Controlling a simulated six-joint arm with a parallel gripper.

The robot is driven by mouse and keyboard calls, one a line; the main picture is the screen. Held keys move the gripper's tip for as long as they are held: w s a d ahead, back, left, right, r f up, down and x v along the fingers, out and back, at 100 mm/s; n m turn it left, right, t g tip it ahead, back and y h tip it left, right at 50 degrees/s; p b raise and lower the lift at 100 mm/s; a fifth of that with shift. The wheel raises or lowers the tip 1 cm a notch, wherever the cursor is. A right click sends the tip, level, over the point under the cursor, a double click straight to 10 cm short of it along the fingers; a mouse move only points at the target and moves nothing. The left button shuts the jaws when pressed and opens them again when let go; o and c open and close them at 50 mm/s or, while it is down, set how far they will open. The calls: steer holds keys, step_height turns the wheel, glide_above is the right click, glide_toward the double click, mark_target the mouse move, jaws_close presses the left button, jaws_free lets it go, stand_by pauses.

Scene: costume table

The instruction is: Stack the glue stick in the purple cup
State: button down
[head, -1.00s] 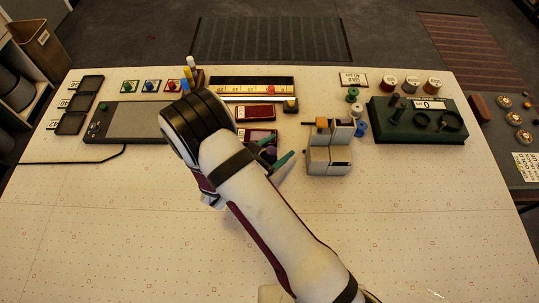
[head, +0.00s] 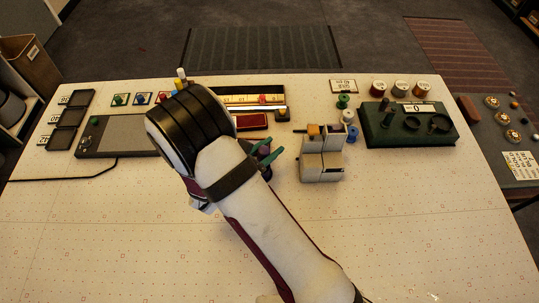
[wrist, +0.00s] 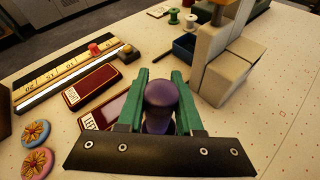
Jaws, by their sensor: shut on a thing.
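My gripper (wrist: 162,110) has two green fingers, which are shut on a dark purple, round-topped thing (wrist: 160,95). The thing stands upright between the fingers in the wrist view. Its lower part is hidden by the dark bar of my gripper. Whether it is the purple cup or the glue stick I cannot tell. In the head view my gripper (head: 268,153) shows only in part beside my wrist, left of the grey-white blocky stand. I cannot make out a separate glue stick or cup for certain in either view.
The grey-white stand (wrist: 228,65) is close on the right. Dark red cases (wrist: 90,86) and a ruler tray (wrist: 65,72) lie to the left. Spools (head: 348,116) and a dark green board (head: 408,128) are farther right. The table's front right is clear.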

step_height(320, 180, up, 6)
steer(key=shift+n+h, duration=0.3)
steer(key=shift+n, duration=0.2)
steer(key=f, duration=0.9)
steer(key=shift+w+a+f, duration=0.1)
steer(key=shift+a+f, duration=0.15)
steer(key=shift+f, duration=0.1)
steer(key=shift+f, duration=0.25)
steer(key=c, duration=0.6)
jaws_free()
steer(key=shift+o, duration=0.2)
steer(key=shift+r, duration=0.15)
